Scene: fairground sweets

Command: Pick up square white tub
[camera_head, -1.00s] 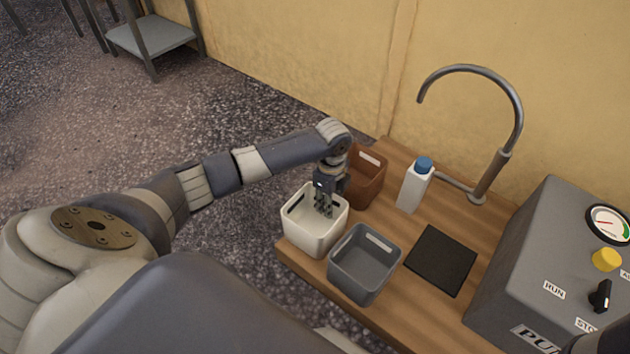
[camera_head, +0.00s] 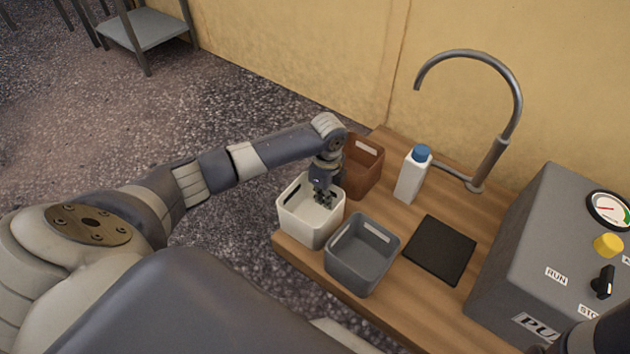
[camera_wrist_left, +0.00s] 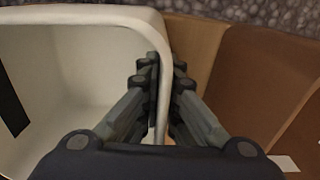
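The square white tub (camera_head: 301,228) stands at the left front end of the wooden counter. It has a slot in its wall and looks empty. My left gripper (camera_head: 324,196) points down at the tub's far right wall. In the left wrist view the fingers (camera_wrist_left: 166,75) straddle the wall of the white tub (camera_wrist_left: 75,60), one inside and one outside. They look closed against it. The tub looks upright and still at counter height. My right gripper is not in view.
A brown tub (camera_head: 366,169) stands close behind the white one, a grey tub (camera_head: 362,270) close to its right. A white bottle (camera_head: 410,180) with a blue cap, a black mat (camera_head: 440,250), a curved tap (camera_head: 489,165) and a grey pump box (camera_head: 535,250) share the wooden counter (camera_head: 405,290).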

